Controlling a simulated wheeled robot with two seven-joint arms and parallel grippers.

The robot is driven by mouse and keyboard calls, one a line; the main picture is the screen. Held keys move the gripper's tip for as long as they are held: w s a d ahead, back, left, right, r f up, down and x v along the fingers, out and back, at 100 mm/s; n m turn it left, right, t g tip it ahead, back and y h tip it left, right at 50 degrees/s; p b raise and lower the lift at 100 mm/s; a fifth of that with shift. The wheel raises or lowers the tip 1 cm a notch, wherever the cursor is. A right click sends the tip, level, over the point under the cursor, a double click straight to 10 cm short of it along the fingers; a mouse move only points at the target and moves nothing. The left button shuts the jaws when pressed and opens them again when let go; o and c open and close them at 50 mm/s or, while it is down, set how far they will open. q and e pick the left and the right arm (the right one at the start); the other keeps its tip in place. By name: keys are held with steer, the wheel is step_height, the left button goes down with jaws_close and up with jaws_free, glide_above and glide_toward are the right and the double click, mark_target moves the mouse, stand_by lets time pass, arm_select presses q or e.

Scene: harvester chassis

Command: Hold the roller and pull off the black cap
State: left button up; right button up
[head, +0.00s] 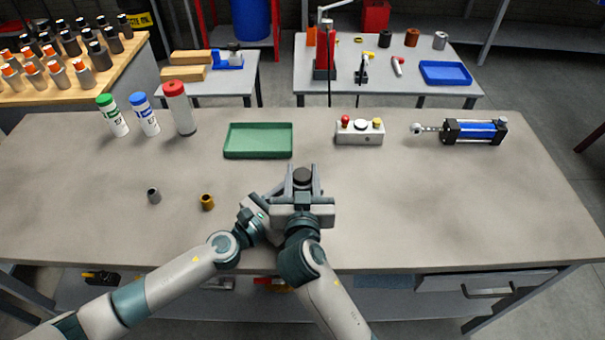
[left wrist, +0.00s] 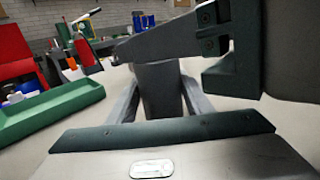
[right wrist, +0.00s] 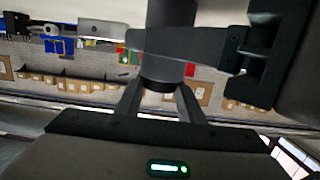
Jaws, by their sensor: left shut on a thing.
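The roller (left wrist: 160,88) is a dark grey cylinder between the fingers of my left gripper (left wrist: 160,105), which is shut on it. In the head view the roller is mostly hidden behind the grippers. The black cap (head: 303,175) shows as a round dark top between the finger tips of my right gripper (head: 303,183). In the right wrist view the black cap (right wrist: 161,86) sits on the end of the roller (right wrist: 168,45), between my right fingers. Whether those fingers press on it is not clear. The two grippers are crossed close together.
A green tray (head: 258,155) lies behind the grippers. A button box (head: 360,131) and a blue cylinder actuator (head: 473,131) stand to the right. Three capped bottles (head: 180,110) stand at the left. A grey bush (head: 154,196) and a brass bush (head: 207,202) lie front left. The front right is clear.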

mark_target(302, 174)
steer(key=c, duration=0.3)
stand_by(0.5)
steer(key=shift+r, duration=0.25)
steer(key=shift+r, duration=0.55)
steer(key=shift+r, duration=0.35)
steer(key=shift+r, duration=2)
arm_select(q)
steer(key=o, duration=1.6)
steer(key=shift+s+a, duration=0.1)
steer(key=shift+a, duration=0.05)
arm_select(e)
steer(key=shift+f, duration=0.1)
